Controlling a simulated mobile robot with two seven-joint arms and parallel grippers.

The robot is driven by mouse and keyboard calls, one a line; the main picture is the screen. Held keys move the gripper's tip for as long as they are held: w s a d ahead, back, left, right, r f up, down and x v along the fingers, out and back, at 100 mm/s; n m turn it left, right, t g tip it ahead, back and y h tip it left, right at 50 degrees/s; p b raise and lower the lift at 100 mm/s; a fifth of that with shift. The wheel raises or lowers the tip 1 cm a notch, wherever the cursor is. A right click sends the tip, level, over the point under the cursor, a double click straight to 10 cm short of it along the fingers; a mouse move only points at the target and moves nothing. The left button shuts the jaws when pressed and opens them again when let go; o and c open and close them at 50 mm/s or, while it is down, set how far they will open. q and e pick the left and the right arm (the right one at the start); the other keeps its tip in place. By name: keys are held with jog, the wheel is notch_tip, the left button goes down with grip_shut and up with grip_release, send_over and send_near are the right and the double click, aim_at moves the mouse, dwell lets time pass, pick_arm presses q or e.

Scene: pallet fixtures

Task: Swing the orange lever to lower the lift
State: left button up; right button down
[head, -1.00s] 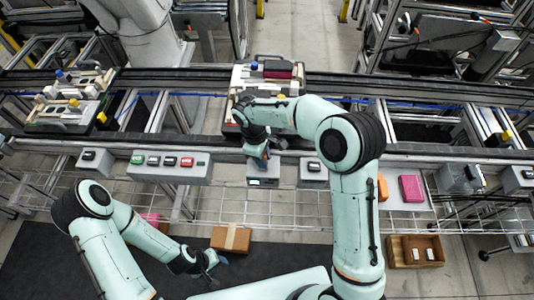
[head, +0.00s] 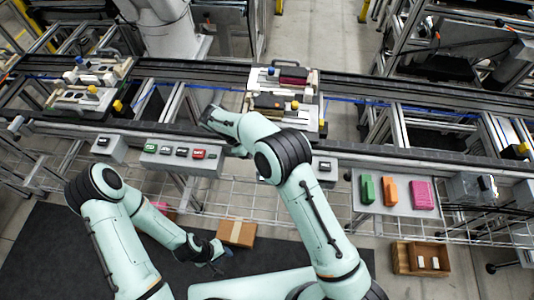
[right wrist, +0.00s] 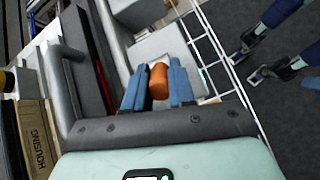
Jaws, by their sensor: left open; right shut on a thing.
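The orange lever (right wrist: 158,82) shows in the right wrist view as a short rounded orange grip. My right gripper (right wrist: 158,69) is shut on it, with a blue finger on each side. In the head view my right forearm reaches to the conveyor's front rail and hides the lever and most of that gripper. My left gripper (head: 214,262) is open and empty, low in front of the rail near a cardboard box. It also shows in the right wrist view (right wrist: 247,65), over the dark mat. I cannot make out the lift or its height.
Pallet fixtures (head: 255,110) with parts stand on the conveyor. A button box (head: 160,160) is on the front rail. A tray (head: 378,207) holds green, orange and pink blocks. A cardboard box (head: 237,232) and a wooden crate (head: 400,258) are lower. The dark floor mat looks open.

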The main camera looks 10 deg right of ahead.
dwell(0.4)
jog(key=c, duration=0.9)
grip_release()
jog(key=shift+c, duration=0.2)
jog(key=v, duration=0.7)
jog(key=shift+a+r, duration=0.15)
jog(key=shift+a, duration=0.1)
jog(key=shift+w, duration=0.1)
